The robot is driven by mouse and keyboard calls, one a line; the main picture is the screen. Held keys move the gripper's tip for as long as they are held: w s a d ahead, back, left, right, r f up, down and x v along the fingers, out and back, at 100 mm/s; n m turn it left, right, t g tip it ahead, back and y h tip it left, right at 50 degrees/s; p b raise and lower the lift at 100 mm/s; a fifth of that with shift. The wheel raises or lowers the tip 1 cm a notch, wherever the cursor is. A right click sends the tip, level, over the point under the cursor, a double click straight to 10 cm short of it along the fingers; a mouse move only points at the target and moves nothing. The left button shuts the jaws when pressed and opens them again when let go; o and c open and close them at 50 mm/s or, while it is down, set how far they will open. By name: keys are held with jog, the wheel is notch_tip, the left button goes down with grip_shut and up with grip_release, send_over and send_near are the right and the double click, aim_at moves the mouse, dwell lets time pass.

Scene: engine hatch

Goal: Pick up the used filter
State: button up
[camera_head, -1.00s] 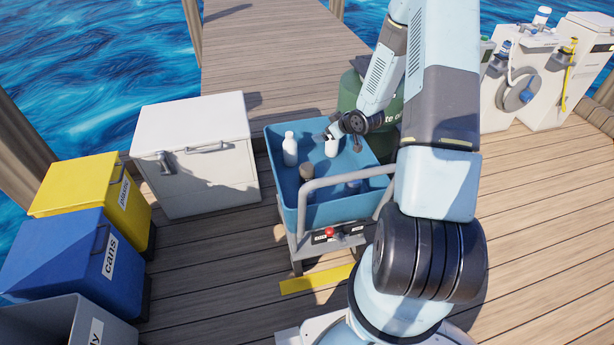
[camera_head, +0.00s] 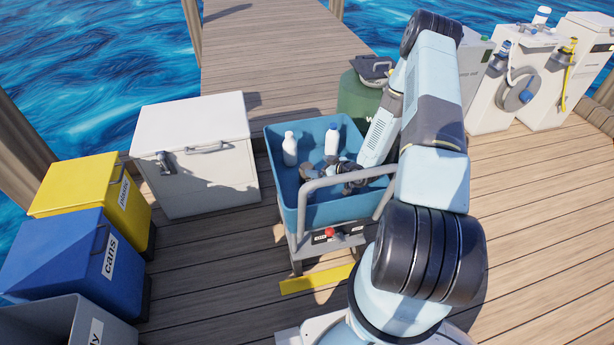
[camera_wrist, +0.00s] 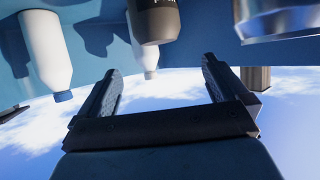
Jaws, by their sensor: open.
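My gripper (camera_head: 312,172) is inside the blue tub (camera_head: 338,214), low between the bottles and the grey handle bar. In the wrist view my gripper (camera_wrist: 160,88) is open with its two dark fingers apart and nothing between them. A dark cylinder with pale lettering (camera_wrist: 155,20) shows beyond the fingers, near the top middle. It may be the used filter; I cannot tell for sure. Another dark cylindrical piece (camera_wrist: 257,78) shows beside the right finger.
Two white bottles (camera_head: 290,148) (camera_head: 332,141) stand in the tub. A silver can (camera_wrist: 285,18) is at the wrist view's upper right. The handle bar (camera_head: 345,172) crosses the tub's near side. A white chest (camera_head: 205,165) stands left; a green drum (camera_head: 357,97) stands behind.

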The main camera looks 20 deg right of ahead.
jog(key=shift+w+a+f, duration=0.65)
jog(key=shift+w+f, duration=0.3)
jog(key=shift+f, duration=0.25)
jog(key=shift+w+a+f, duration=0.6)
jog(key=shift+w+f, duration=0.35)
jog(key=shift+f, duration=0.3)
jog(key=shift+w+a+f, duration=0.65)
jog(key=shift+w+f, duration=0.3)
jog(key=shift+f, duration=0.25)
jog(key=shift+c, duration=0.3)
jog(key=c, duration=1.2)
jog(key=shift+o, duration=0.2)
jog(key=shift+r, duration=0.15)
